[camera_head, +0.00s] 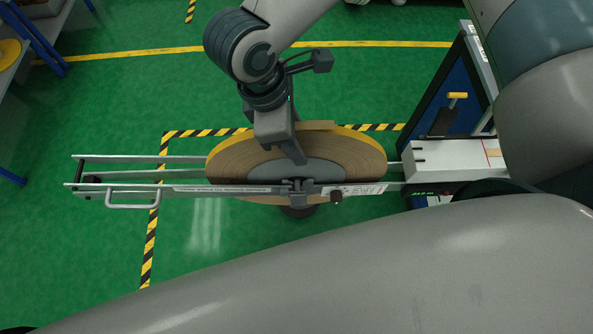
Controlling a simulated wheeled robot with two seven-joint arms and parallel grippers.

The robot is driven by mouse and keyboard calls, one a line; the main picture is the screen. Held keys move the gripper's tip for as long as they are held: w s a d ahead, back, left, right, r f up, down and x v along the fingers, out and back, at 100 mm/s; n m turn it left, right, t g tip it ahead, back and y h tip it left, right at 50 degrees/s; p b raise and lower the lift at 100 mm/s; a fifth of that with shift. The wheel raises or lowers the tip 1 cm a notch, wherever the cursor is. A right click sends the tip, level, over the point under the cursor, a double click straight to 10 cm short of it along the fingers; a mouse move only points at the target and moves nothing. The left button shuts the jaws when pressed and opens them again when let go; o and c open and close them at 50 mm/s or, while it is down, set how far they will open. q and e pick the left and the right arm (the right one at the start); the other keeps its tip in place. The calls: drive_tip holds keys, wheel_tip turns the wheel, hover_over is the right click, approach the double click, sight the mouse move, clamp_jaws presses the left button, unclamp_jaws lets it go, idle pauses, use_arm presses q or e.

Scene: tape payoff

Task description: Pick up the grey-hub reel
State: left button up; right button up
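The grey-hub reel (350,158) is a wide roll of brown tape with a yellow outer edge and a grey hub (265,173). It sits between the two rails of a metal payoff frame (220,188), and the front rail covers part of it. My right gripper (302,160) reaches down from the top of the view onto the reel. One finger shows over the reel's near face by the hub; the other finger is hidden, so its grip is unclear. My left gripper is not in view.
A white box (452,160) and a blue panel with a yellow-handled lever (457,96) stand at the frame's right end. A handle (132,205) sticks out at its left end. Blue-legged shelving (42,40) stands at the far left. Green floor with striped tape surrounds the frame.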

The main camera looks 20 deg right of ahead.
clamp_jaws()
drive_tip(key=shift+r, duration=0.1)
idle(1.3)
